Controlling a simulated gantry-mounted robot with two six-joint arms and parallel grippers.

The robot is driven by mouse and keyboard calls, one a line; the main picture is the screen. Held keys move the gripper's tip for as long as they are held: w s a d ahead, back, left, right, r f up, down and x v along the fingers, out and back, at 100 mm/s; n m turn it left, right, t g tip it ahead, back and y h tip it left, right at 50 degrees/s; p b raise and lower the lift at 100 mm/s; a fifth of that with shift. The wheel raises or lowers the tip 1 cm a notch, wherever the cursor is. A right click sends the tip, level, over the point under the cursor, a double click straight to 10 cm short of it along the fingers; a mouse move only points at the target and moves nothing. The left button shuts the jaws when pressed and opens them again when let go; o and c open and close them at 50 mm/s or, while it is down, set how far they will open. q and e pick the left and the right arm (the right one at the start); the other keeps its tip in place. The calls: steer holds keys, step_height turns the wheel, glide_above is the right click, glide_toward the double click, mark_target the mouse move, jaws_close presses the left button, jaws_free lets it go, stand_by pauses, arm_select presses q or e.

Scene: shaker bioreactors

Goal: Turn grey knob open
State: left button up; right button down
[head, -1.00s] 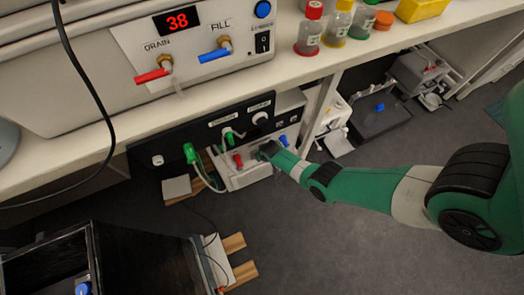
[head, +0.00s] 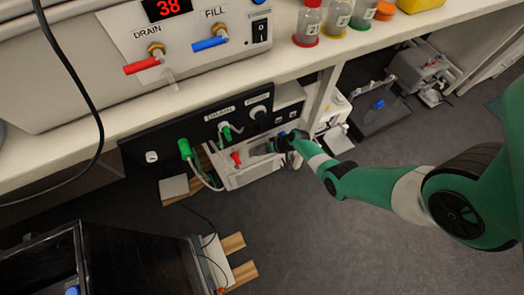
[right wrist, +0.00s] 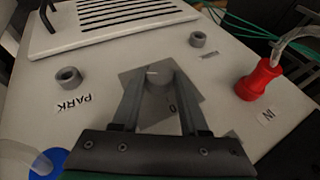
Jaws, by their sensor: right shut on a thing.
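The grey knob (right wrist: 158,80) sits on a grey square plate (right wrist: 132,88) on the white device's top, in the right wrist view. A short white mark shows on the knob. My right gripper (right wrist: 156,84) has its two fingers on either side of the knob and is shut on it. In the head view, my right gripper (head: 284,143) is at the right part of the white device (head: 250,172) under the bench, and it hides the knob. My left gripper is in neither current view.
A red connector (right wrist: 259,80) with a clear hose, a blue fitting (right wrist: 48,163) and grey ports (right wrist: 67,77) surround the plate. The bench edge (head: 100,137) and a black panel (head: 165,140) overhang the device. Floor in front (head: 300,220) is clear.

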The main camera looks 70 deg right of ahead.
steer(key=shift+a+f, duration=0.1)
steer(key=shift+c, duration=2.2)
jaws_free()
steer(key=p+v, duration=1.1)
steer(key=shift+s+r, duration=0.2)
steer(key=shift+r, duration=0.15)
